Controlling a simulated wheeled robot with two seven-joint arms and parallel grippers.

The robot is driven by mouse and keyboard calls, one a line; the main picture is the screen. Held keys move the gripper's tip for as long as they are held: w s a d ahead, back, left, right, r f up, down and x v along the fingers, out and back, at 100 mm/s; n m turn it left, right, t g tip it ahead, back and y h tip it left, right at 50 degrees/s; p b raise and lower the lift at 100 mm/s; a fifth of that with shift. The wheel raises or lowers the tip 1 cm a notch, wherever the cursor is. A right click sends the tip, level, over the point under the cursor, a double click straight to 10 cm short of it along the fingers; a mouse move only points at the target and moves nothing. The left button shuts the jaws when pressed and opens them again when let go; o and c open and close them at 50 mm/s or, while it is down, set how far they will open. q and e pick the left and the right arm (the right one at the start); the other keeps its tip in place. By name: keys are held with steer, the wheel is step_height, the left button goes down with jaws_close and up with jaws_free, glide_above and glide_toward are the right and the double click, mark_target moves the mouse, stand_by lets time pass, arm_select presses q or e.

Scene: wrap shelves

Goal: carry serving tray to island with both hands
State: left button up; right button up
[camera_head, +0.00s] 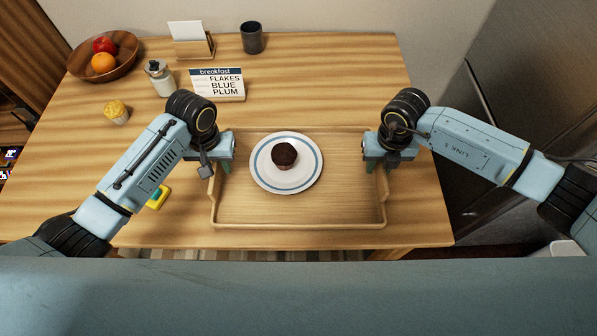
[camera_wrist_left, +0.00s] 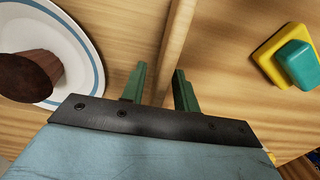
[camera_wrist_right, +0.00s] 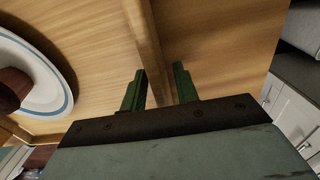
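The wooden serving tray (camera_head: 300,208) lies on the table with a blue-rimmed white plate (camera_head: 260,176) on it. A dark muffin (camera_head: 284,154) sits on the plate. My left gripper (camera_head: 218,166) is at the tray's left side; in the left wrist view its green fingers (camera_wrist_left: 160,88) stand apart on either side of the tray's side wall (camera_wrist_left: 176,45). My right gripper (camera_head: 376,165) is at the tray's right side; in the right wrist view its fingers (camera_wrist_right: 160,88) also stand apart around the side wall (camera_wrist_right: 146,40). Whether the fingertips touch the walls is unclear.
A yellow and teal sponge-like block (camera_head: 158,197) lies left of the tray. A yellow-topped cup (camera_head: 116,111), a fruit bowl (camera_head: 124,63), a bottle (camera_head: 160,79), a breakfast sign (camera_head: 217,85), a card holder (camera_head: 192,42) and a dark cup (camera_head: 252,37) stand further back.

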arm_select(q)
jaws_close()
arm_select(e)
jaws_close()
arm_select(q)
steer(key=shift+w+r, duration=0.1)
steer(key=shift+r, duration=0.15)
arm_select(e)
steer(key=shift+w+r, duration=0.1)
steer(key=shift+r, duration=0.1)
